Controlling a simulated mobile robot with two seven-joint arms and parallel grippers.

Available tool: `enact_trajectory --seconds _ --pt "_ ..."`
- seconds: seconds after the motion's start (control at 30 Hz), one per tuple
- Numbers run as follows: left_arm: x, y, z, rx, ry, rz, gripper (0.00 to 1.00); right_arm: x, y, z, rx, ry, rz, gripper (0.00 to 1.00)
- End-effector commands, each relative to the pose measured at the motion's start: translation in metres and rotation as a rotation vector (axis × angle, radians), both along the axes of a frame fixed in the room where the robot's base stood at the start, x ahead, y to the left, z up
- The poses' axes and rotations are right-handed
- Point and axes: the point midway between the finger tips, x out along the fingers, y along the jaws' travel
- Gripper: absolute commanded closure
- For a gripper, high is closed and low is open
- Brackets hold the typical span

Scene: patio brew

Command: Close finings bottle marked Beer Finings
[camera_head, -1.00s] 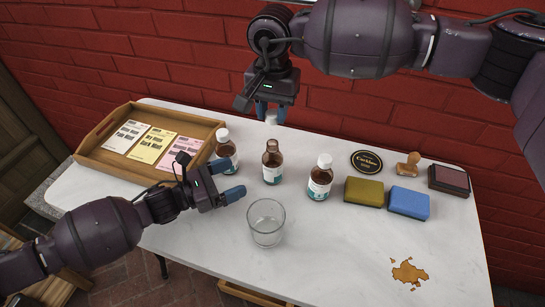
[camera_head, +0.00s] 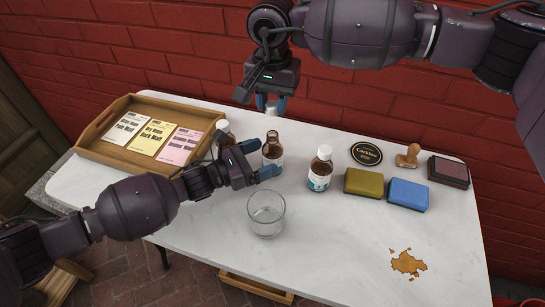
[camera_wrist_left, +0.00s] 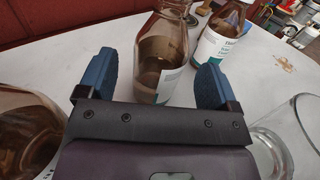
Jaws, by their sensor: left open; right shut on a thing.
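My right gripper (camera_head: 271,99) is shut on a white cap (camera_head: 271,108), held behind and above the open bottle. A white-capped brown bottle (camera_head: 320,170) stands to the right. Another white-capped bottle (camera_head: 224,128) stands to the left, partly hidden by my left gripper.
An empty glass (camera_head: 266,215) stands close in front of my left gripper. A wooden tray (camera_head: 110,165) with packets is at the left. Yellow (camera_head: 363,182) and blue (camera_head: 408,195) sponges, a stamp (camera_head: 408,157) and a brown spill (camera_head: 407,264) are at the right.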

Motion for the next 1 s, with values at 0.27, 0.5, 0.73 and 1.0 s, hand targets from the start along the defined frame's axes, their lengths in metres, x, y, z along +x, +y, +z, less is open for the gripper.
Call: enact_trajectory --seconds 0.27,0.5,0.73,1.0 --pt "0.015 -0.029 0.0 0.0 -0.001 0.0 0.15 0.0 0.0 0.0 0.0 0.0 0.0 0.89" --pt "0.018 -0.034 0.0 0.001 0.0 0.0 0.15 0.0 0.0 0.0 0.0 0.0 0.0 0.89" --pt "0.018 -0.034 0.0 0.001 0.0 0.0 0.18 0.0 0.0 0.0 0.0 0.0 0.0 0.89" --pt "0.017 -0.034 0.0 0.0 -0.001 0.0 0.59 0.0 0.0 0.0 0.0 0.0 0.0 0.89"
